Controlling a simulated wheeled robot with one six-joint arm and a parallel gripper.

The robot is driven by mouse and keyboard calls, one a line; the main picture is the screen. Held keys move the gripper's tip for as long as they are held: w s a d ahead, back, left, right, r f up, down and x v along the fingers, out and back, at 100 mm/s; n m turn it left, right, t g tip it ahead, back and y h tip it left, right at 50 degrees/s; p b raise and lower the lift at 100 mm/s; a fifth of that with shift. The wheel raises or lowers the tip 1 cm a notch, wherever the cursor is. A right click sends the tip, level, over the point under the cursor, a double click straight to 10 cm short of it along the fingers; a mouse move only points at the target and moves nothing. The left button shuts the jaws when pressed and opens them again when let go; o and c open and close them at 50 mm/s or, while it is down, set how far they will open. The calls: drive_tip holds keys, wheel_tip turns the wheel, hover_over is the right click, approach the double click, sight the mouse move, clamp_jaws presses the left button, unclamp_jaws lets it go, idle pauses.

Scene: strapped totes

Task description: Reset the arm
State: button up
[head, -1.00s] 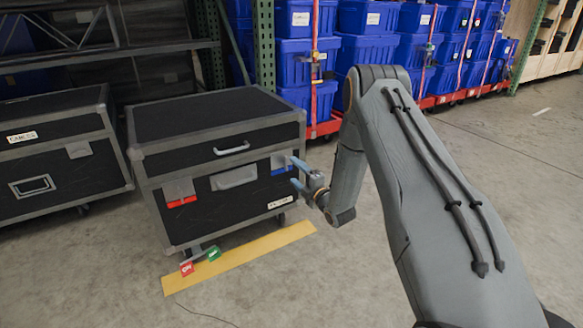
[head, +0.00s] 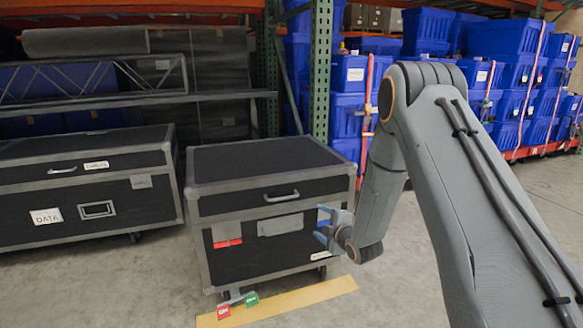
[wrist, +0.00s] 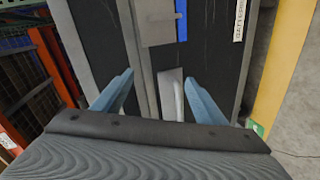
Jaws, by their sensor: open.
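My gripper (head: 329,230) is at the front right of a black flight case with grey metal edges (head: 266,185), near a latch with a blue strip. Its two blue fingers are apart with nothing between them. In the wrist view my gripper (wrist: 155,95) is open in front of the case's black face (wrist: 215,65), which lies beyond the fingertips. A grey handle (wrist: 171,95) shows between the fingers, farther off. My arm reaches in from the right of the head view, bent at the elbow.
Another black case (head: 85,190) stands to the left. Stacked blue totes (head: 510,75) and a green rack post (head: 320,70) are behind. A yellow floor strip (head: 290,300) lies in front, with red (head: 223,311) and green (head: 252,299) tags. The right floor looks clear.

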drive_tip(key=s+a+r+m+g+h, duration=0.1)
drive_tip(key=s+a+r+m+g, duration=0.25)
drive_tip(key=s+a, duration=0.45)
drive_tip(key=s+a+r+m+g+h, duration=0.1)
drive_tip(key=s+a+r+m+g, duration=0.25)
drive_tip(key=s+a, duration=0.45)
drive_tip(key=s+d+r+m+g+h, duration=0.1)
drive_tip(key=s+r+m+g, duration=0.2)
drive_tip(key=s, duration=1.5)
drive_tip(key=s+d+r+m+g+h, duration=0.15)
drive_tip(key=s+r+g, duration=0.25)
drive_tip(key=s, duration=1.5)
drive_tip(key=d+r+m+p, duration=0.3)
drive_tip(key=d+r+p, duration=0.7)
drive_tip(key=r+p, duration=0.3)
drive_tip(key=d+r+m+p, duration=0.4)
drive_tip(key=d+r+p, duration=0.5)
drive_tip(key=p, duration=0.8)
drive_tip(key=shift+w+d+r+p, duration=0.15)
drive_tip(key=shift+d+r+p, duration=0.2)
drive_tip(key=shift+r, duration=1.55)
